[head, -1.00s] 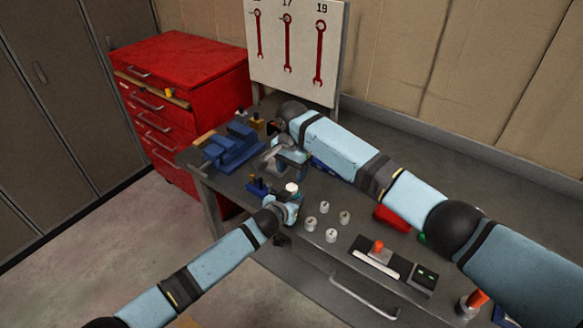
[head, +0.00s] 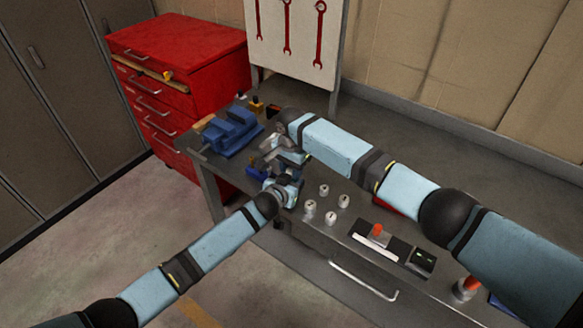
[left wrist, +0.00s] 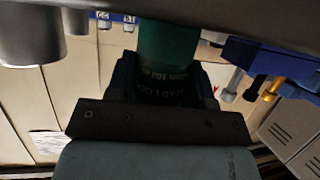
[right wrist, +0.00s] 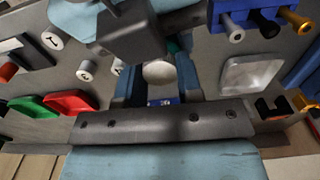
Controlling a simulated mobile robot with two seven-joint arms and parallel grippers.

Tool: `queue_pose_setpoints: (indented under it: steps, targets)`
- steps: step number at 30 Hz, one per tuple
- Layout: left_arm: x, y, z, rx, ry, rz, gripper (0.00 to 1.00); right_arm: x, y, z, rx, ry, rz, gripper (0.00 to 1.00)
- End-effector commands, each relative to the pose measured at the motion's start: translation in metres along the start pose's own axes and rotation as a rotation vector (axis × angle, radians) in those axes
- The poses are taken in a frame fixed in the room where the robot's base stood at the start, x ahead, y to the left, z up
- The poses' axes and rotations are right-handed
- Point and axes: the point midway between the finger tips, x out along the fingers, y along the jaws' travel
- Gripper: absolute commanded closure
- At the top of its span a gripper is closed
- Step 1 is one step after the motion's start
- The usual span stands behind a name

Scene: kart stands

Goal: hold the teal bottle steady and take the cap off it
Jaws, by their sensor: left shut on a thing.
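The teal bottle (left wrist: 168,45) stands between the fingers of my left gripper (left wrist: 167,82), which is shut on it; white lettering shows on its side. In the head view my left gripper (head: 287,186) is at the bench's front edge. The bottle's round white cap (right wrist: 160,73) shows in the right wrist view, between the two fingers of my right gripper (right wrist: 159,88). The right gripper looks open around the cap; I cannot make out contact. In the head view the right gripper (head: 290,158) is just above the left one and hides the cap.
A blue vise (head: 232,132) stands at the bench's left end, with a red drawer cabinet (head: 180,60) behind. Several pale labelled cylinders (head: 323,190) stand right of the grippers. A black panel (head: 397,246) lies farther right. A metal tray (right wrist: 252,75) lies near the right gripper.

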Motion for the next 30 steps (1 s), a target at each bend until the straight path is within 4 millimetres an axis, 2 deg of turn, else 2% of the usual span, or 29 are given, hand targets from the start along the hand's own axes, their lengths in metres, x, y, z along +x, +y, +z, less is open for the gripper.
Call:
queue_pose_setpoints:
  steps: [5,12,21,22,24,25,30]
  targets:
    - [0.0000,0.0000,0.0002,0.000,0.000,0.000,1.00,-0.0001,0.0001,-0.0001,-0.029,0.000,0.000,0.96]
    - [0.0000,-0.0001,0.0002,0.000,0.000,0.000,1.00,-0.0005,0.0000,-0.0005,-0.275,0.000,-0.001,0.96]
    - [-0.0001,0.0000,0.0003,0.000,0.000,0.000,1.00,-0.0005,0.0002,-0.0008,-0.298,0.001,0.000,0.96]
    - [-0.0001,0.0000,0.0003,0.000,0.000,0.000,1.00,-0.0005,0.0002,-0.0008,-0.298,0.001,0.000,0.60]
    - [-0.0001,0.0000,0.0003,0.000,0.000,0.000,1.00,-0.0005,0.0002,-0.0007,-0.297,0.001,0.000,0.44]
    - [-0.0001,0.0000,0.0003,0.000,0.000,0.000,1.00,-0.0005,0.0002,-0.0007,-0.297,0.001,0.000,0.42]
    - [-0.0001,0.0000,0.0004,0.000,-0.001,0.000,1.00,-0.0004,0.0002,-0.0005,-0.297,0.000,0.000,0.42]
